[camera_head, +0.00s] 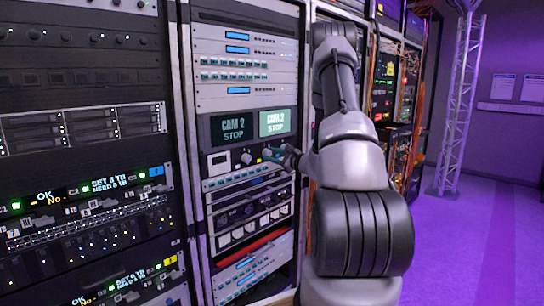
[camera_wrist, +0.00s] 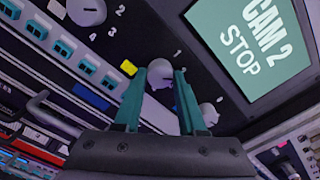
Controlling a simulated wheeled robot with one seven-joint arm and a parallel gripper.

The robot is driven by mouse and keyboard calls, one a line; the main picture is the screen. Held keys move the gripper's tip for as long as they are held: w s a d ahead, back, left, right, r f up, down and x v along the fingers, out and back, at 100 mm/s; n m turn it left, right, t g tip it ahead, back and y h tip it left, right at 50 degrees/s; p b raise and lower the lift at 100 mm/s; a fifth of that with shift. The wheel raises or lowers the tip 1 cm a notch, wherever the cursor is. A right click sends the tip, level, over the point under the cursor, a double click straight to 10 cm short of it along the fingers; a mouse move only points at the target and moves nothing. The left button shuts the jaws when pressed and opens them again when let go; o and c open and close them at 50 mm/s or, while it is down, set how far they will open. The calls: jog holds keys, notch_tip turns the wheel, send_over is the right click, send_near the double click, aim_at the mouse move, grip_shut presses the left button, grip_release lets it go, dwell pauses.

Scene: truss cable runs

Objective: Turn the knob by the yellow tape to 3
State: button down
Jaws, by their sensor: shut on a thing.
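A pale round knob (camera_wrist: 160,74) sits between the two teal fingers of my gripper (camera_wrist: 161,80) in the wrist view. My gripper is shut on this knob. A small yellow tape (camera_wrist: 128,68) is on the dark panel just left of the knob. A numeral 1 shows at the knob's upper right; its other marks are hidden or unclear, and I cannot tell where its pointer stands. In the head view my gripper (camera_head: 283,155) reaches the panel below the screens, and the held knob cannot be made out clearly.
Another knob (camera_wrist: 87,11) with numerals 2, 3 and 4 is at upper left, and a further knob (camera_wrist: 208,114) is just right of my gripper. A CAM 2 STOP screen (camera_wrist: 248,42) is above. A row of teal buttons (camera_wrist: 63,47) runs along the left.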

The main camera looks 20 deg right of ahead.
jog(key=shift+m, duration=0.3)
jog(key=m, duration=0.4)
jog(key=shift+m, duration=2.5)
jog(key=shift+c, duration=2.4)
grip_release()
jog(key=v, duration=1.1)
